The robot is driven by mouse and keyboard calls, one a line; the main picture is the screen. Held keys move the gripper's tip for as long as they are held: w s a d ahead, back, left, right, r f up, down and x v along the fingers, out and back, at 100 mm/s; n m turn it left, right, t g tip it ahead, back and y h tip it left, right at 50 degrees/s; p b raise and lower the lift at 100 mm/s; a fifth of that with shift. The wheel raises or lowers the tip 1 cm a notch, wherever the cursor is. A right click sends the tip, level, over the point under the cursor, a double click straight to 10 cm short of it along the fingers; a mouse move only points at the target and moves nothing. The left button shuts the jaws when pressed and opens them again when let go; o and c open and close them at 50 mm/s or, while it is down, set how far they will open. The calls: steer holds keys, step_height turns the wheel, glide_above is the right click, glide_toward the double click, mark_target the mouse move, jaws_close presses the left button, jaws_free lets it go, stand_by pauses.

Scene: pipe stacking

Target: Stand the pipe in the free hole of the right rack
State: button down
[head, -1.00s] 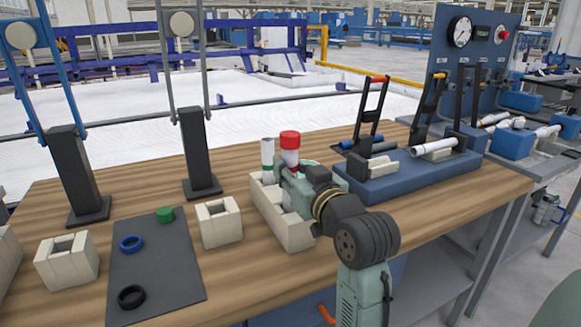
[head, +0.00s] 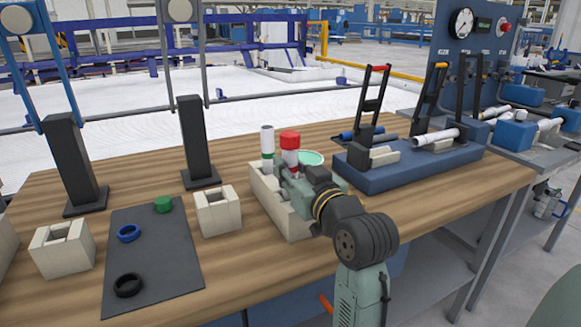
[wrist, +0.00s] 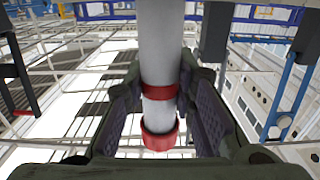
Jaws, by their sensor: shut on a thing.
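My gripper (head: 292,178) is shut on a white pipe (head: 290,158) with a red cap on top and a red ring below it. The pipe stands roughly upright; its lower end is hidden behind my gripper and the rack. In the wrist view the pipe (wrist: 159,45) runs between the two fingers. The long beige rack (head: 290,226) is beneath and behind my gripper. Another white pipe (head: 267,142) with a green ring stands at its far end. I cannot see the rack's free hole, nor tell whether the held pipe is in it or above it.
Left of the rack are two beige blocks (head: 217,211) (head: 62,250) and a dark mat (head: 155,262) with green, blue and black rings. Two black posts stand behind.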

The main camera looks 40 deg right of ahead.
steer(key=shift+f+b, duration=0.6)
steer(key=shift+f, duration=0.35)
steer(key=c, duration=1.2)
jaws_free()
steer(key=shift+c, duration=0.2)
steer(key=v, duration=1.2)
steer(key=shift+s, duration=0.1)
